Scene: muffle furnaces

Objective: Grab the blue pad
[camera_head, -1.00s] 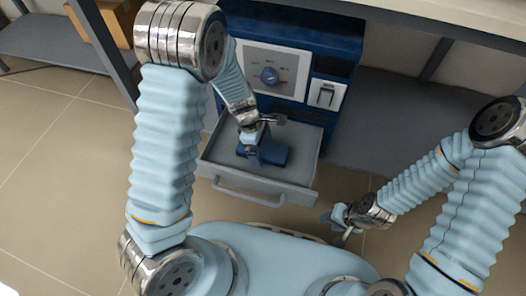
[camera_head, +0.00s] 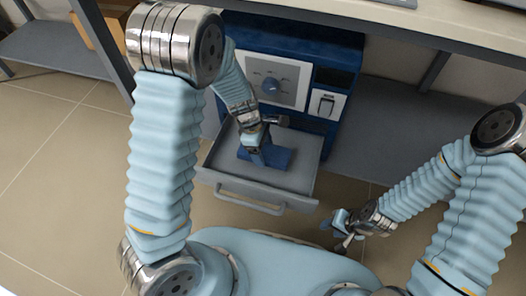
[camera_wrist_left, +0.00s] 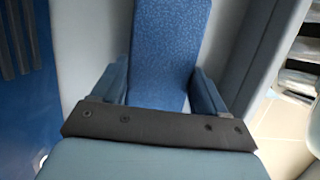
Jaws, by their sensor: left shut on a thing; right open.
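The blue pad (camera_head: 279,157) lies in the open grey drawer (camera_head: 220,166) of the blue furnace. It also shows in the left wrist view (camera_wrist_left: 168,48), running away from between the two fingers. My left gripper (camera_head: 260,157) reaches down into the drawer and is shut on the pad, with a finger on each side of it. The part of the pad nearest the palm is hidden by the gripper body. My right gripper (camera_head: 340,232) is open and empty, low outside the drawer to its right.
The drawer handle (camera_head: 248,202) faces me. A grey shelf (camera_head: 385,115) is on the right, and a cardboard box (camera_head: 112,22) sits at upper left. The tiled floor at left is clear.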

